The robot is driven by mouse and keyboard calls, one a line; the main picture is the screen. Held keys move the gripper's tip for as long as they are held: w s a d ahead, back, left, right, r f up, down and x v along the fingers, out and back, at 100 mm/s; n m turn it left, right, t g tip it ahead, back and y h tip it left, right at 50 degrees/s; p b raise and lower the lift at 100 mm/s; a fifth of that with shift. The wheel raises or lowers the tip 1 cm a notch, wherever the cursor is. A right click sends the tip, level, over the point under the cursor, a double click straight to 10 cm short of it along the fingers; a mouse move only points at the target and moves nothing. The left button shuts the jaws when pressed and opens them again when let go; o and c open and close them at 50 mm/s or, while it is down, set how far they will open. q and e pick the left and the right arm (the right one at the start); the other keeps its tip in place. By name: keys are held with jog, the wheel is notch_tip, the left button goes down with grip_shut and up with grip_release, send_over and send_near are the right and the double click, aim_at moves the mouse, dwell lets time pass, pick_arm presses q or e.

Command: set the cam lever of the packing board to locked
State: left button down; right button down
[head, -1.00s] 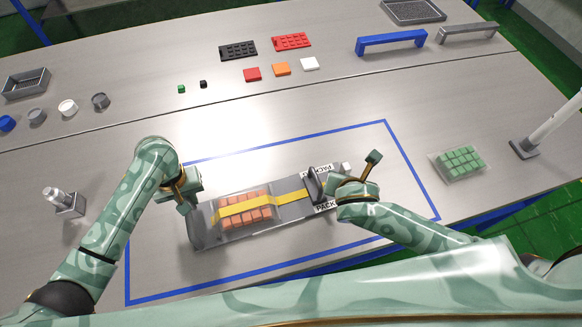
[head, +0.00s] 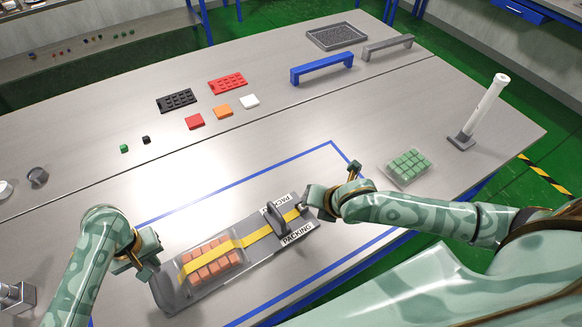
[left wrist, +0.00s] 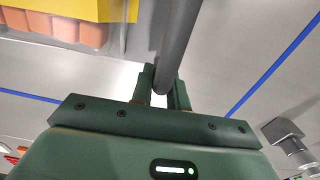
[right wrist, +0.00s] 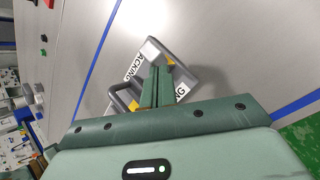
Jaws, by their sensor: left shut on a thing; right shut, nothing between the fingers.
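The packing board (head: 205,295) lies inside a blue outline on the table. It carries orange blocks (head: 210,262) under a clear cover, with a yellow strap (head: 258,235) over them. A dark grey loop (head: 278,222), apparently the cam lever, stands up across the strap between two PACKING labels (head: 297,234); it also shows in the right wrist view (right wrist: 119,102). My left gripper (head: 152,268) is shut on the grey bar (left wrist: 178,45) at the board's left end.
A clear tray of green blocks (head: 408,166) lies to the right, with a white post on a grey base (head: 462,138) beyond. The table between the board and the plates is clear.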

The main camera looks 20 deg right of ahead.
jog(key=shift+r, duration=0.45)
jog(key=s+a+r, duration=0.1)
jog(key=s+r, duration=0.8)
jog(key=shift+s+a, duration=0.15)
jog(key=shift+s, duration=0.1)
